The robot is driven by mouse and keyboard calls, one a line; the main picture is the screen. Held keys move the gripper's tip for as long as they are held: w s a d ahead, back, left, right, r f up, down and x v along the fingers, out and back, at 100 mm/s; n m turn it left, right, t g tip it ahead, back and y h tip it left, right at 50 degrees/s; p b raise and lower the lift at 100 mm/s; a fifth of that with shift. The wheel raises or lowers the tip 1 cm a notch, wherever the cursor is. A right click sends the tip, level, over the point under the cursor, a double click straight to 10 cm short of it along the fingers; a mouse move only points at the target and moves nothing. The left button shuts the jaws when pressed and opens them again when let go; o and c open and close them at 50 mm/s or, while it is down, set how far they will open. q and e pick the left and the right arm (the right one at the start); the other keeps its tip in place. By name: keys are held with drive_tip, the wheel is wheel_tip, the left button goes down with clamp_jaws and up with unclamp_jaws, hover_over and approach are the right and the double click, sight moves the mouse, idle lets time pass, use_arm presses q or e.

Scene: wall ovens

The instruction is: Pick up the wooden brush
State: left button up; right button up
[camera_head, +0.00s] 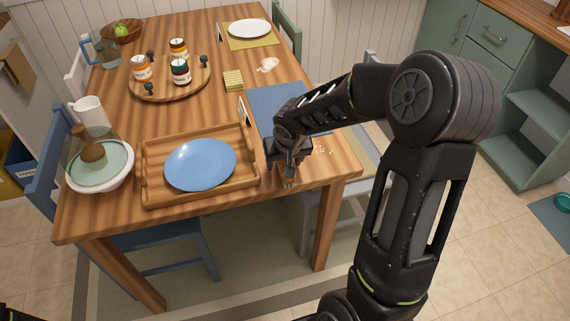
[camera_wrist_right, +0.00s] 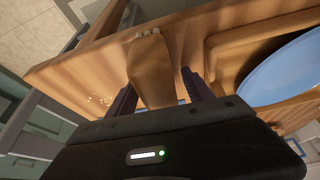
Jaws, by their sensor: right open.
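The wooden brush (camera_wrist_right: 150,68) lies on the table in the right wrist view, with a light bristle row at its far end. My right gripper (camera_wrist_right: 157,88) is open, with one finger on each side of the brush. I cannot tell whether either finger touches it. In the head view my right gripper (camera_head: 283,163) points down at the table's front right part, just right of the wooden tray. There the gripper mostly hides the brush. My left gripper is not in view.
The wooden tray (camera_head: 150,192) with a blue plate (camera_head: 200,164) is close on the left. A blue placemat (camera_head: 268,98) lies behind the gripper. Crumbs (camera_head: 323,151) lie to the right. A round wooden board (camera_head: 146,94) holds jars. A chair (camera_head: 345,205) stands at the right edge.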

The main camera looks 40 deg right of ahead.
drive_tip(key=shift+f, duration=0.15)
drive_tip(key=shift+c, duration=0.2)
idle(0.4)
clamp_jaws()
idle(0.4)
